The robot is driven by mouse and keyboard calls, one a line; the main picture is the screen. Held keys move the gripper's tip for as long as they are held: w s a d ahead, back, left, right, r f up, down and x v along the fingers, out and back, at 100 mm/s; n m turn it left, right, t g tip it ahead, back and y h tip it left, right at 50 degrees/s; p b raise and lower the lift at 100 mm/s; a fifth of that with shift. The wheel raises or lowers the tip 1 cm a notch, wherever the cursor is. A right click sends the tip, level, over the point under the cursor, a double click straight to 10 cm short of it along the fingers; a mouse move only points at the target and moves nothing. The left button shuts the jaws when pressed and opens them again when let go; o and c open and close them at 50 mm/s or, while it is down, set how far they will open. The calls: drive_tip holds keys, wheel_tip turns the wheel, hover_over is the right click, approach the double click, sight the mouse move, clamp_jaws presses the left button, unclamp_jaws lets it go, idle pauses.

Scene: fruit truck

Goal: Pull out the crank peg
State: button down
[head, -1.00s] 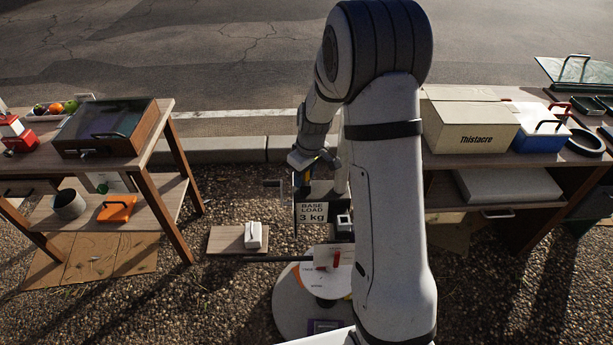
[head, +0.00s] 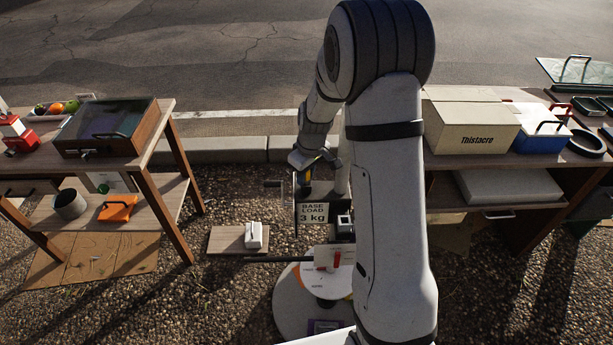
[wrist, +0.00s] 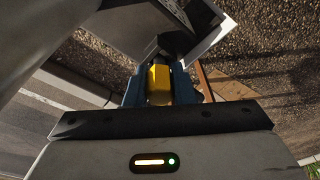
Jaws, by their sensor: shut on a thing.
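My gripper (wrist: 159,88) shows in the wrist view with its dark blue fingers shut on a yellow piece, which looks like the crank peg (wrist: 159,80). A dark grey housing with a light plate lies just beyond the fingertips, and the far end of the peg is hidden there. In the head view my gripper (head: 304,178) points down at the stand with the "BASE LOAD 3 kg" sign (head: 312,213). A small crank handle (head: 273,184) sticks out left of the stand. I cannot tell whether the peg is still seated.
A wooden table (head: 160,148) with a glass-lidded box (head: 108,128) stands at left. A right table (head: 510,165) holds a cardboard box (head: 470,128) and a blue-and-white cooler (head: 540,130). A round base with a dark bar (head: 275,259) lies in front.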

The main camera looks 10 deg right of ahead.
drive_tip(key=shift+r, duration=0.65)
drive_tip(key=shift+r+p, duration=2.1)
drive_tip(key=shift+r, duration=1.5)
